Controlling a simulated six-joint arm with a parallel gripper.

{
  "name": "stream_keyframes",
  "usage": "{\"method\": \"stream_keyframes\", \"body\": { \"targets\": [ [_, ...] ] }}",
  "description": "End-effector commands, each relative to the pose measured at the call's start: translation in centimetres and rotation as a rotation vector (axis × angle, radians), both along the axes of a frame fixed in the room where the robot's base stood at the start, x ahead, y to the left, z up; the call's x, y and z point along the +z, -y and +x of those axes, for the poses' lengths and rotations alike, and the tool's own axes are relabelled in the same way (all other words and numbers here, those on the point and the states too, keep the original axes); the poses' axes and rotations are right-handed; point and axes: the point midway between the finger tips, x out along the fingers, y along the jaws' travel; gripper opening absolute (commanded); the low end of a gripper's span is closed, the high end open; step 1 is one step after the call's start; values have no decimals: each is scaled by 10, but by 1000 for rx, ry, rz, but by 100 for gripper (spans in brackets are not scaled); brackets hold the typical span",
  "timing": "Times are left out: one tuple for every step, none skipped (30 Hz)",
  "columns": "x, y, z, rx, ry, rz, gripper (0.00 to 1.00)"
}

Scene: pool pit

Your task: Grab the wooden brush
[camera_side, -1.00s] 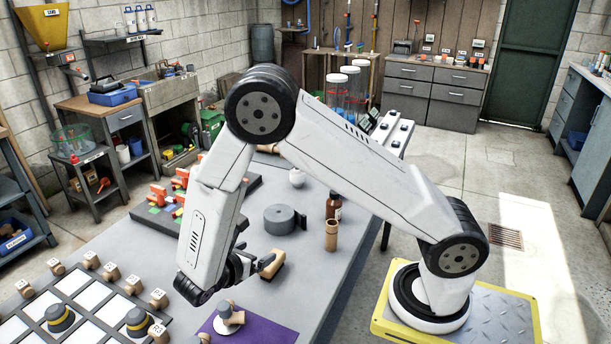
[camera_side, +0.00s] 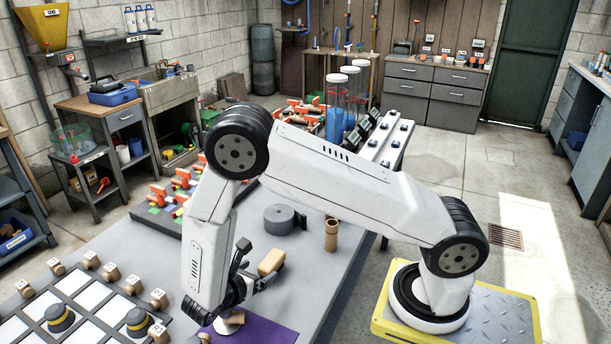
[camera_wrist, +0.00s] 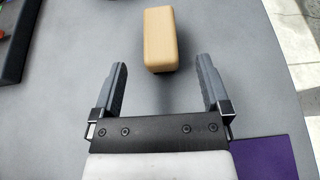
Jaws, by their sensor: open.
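The wooden brush (camera_side: 271,262) lies on the grey table, its pale wooden block facing up. It also shows in the wrist view (camera_wrist: 160,38), at top centre, just beyond my fingertips. My gripper (camera_wrist: 162,66) is open, with its two dark fingers spread to either side of the brush's near end. Nothing is between the fingers. In the side view my gripper (camera_side: 257,266) is low over the table, to the left of the brush and close to it. The brush's underside is hidden.
A dark grey round object (camera_side: 279,220) stands behind the brush, and a wooden cylinder (camera_side: 331,236) stands to its right. A purple mat (camera_side: 265,330) lies in front, with a small white-and-wood object partly hidden by my arm. A board with white squares (camera_side: 92,298) is at left.

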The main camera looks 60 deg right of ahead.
Motion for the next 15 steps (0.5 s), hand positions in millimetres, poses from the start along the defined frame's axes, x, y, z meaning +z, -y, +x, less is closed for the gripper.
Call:
{"method": "stream_keyframes", "body": {
  "targets": [
    [-2, 6, 0, -3, -1, 0, 97],
    [-4, 9, -1, -4, -2, 0, 97],
    [-5, 14, -1, -4, -1, -1, 97],
    [-7, 18, -1, -4, -2, -1, 97],
    [-8, 21, -1, -4, -2, 0, 97],
    [-10, 26, -1, -3, -2, 1, 97],
    [-12, 30, -1, -4, -2, 1, 97],
    [-13, 33, -2, -4, -1, 2, 97],
    [-15, 37, -1, -3, -1, 1, 97],
    [-16, 39, -2, -3, 0, 1, 97],
    [-17, 41, -2, -3, 0, 2, 97],
    [-18, 43, -2, -2, -1, 2, 97],
    [-18, 44, -2, -1, 0, 2, 97],
    [-18, 45, -2, -1, 0, 2, 97],
    [-19, 46, -2, 0, 0, 3, 97]
  ]
}}
